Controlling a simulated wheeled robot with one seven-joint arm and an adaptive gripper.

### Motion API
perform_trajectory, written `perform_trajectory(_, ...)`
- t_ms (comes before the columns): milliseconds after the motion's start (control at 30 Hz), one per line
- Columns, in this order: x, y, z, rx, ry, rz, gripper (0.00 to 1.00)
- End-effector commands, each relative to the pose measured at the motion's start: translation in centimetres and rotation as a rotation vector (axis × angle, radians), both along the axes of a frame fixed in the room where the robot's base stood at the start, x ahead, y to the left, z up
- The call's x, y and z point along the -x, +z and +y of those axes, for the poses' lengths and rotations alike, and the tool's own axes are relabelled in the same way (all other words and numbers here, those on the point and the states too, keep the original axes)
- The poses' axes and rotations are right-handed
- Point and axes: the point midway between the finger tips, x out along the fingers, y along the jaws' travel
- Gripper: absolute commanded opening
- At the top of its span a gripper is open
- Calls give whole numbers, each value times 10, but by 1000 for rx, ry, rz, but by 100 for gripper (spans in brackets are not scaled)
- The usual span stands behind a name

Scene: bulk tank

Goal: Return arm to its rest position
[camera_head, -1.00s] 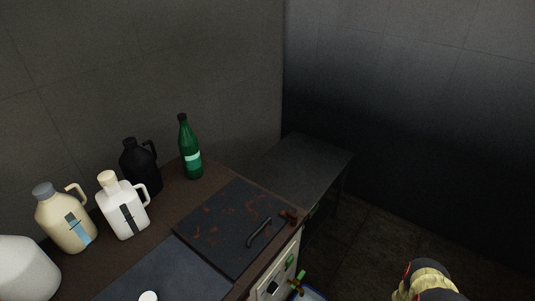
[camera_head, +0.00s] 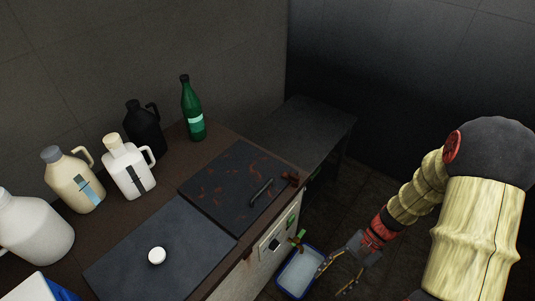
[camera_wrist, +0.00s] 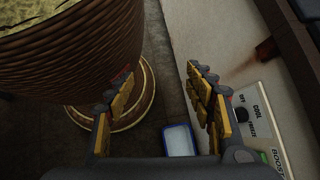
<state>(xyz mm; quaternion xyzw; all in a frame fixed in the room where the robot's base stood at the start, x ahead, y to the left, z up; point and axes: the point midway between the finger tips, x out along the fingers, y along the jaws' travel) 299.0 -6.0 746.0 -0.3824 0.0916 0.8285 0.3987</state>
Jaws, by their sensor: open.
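My arm reaches down on the right of the head view, with yellow ribbed links and a red band near the wrist. My gripper (camera_head: 338,271) hangs beside the front of the tank, low and near the blue-rimmed tray. In the wrist view my gripper (camera_wrist: 160,108) shows two fingers spread apart with nothing between them. The fingers point along the tank's front panel (camera_wrist: 258,115), which is on the right. The gripper looks apart from the panel.
The tank has a dark lid (camera_head: 235,187) with a handle. Several jugs and a green bottle (camera_head: 193,110) stand along its back. A blue-rimmed tray (camera_head: 298,272) lies on the floor, also in the wrist view (camera_wrist: 179,141). A dark table (camera_head: 305,130) stands beyond.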

Motion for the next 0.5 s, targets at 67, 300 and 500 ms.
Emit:
perform_trajectory(67,-4,28,-9,71,78,-81,54)
perform_trajectory(300,-10,101,-30,269,281,-312,54)
perform_trajectory(500,-13,165,-38,417,423,-514,54)
